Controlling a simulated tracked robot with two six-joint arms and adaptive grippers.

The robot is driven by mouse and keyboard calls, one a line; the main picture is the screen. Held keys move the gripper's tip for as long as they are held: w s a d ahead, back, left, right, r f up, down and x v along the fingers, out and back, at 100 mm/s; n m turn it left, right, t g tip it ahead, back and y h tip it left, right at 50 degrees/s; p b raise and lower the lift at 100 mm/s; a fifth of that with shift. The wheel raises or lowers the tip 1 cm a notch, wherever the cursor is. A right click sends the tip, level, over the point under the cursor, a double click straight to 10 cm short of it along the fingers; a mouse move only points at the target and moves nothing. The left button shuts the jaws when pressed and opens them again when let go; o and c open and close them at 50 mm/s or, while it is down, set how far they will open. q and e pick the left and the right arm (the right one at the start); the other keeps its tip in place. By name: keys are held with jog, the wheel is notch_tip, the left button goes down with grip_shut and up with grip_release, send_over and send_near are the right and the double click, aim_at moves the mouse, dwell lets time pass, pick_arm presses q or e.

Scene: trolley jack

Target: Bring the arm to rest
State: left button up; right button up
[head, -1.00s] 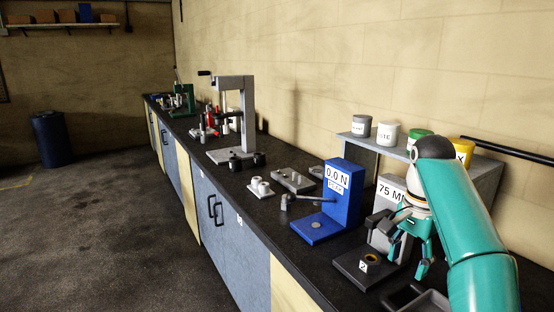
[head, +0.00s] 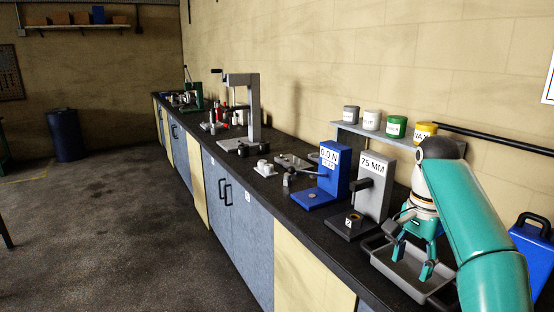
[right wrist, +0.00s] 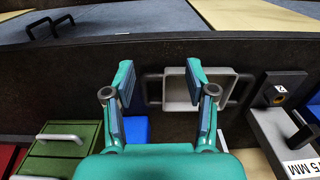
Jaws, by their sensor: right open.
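My right gripper (head: 411,266) hangs from the teal arm at the right of the head view, with its fingers pointing down. In the right wrist view its two fingers (right wrist: 160,72) stand apart with nothing between them. A grey tray (head: 393,280) with handles lies below or behind the fingers on the dark bench; it also shows beyond the fingers in the right wrist view (right wrist: 177,90). I cannot tell the height of the fingertips above the tray. My left gripper is in neither view.
Left of the tray stand a grey 75 MM stand (head: 374,187) and a blue 0.0 N gauge (head: 334,176). Several labelled tins, including a green one (head: 396,127), sit on a shelf behind. A blue can (head: 532,250) is at right. The floor (head: 110,230) is clear.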

jog(key=w+a+f+n+y, duration=0.1)
jog(key=a+f+n, duration=0.25)
jog(key=f, duration=1.15)
jog(key=w+a+f+n+y, duration=0.1)
jog(key=a+f+n, duration=0.25)
jog(key=f, duration=1.15)
jog(key=s+a+f+n+y, duration=0.1)
jog(key=s+a+f, duration=0.2)
jog(key=s+f, duration=0.4)
jog(key=s+a+f+n+y, duration=0.1)
jog(key=s+a+f, duration=0.2)
jog(key=s+f, duration=0.4)
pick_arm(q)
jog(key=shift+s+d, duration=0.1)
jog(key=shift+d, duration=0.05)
pick_arm(e)
jog(key=s+a+f, duration=0.1)
jog(key=s, duration=1.4)
jog(key=shift+a+f+n+t, duration=0.3)
jog(key=shift+a+n, duration=0.05)
jog(key=shift+n, duration=0.05)
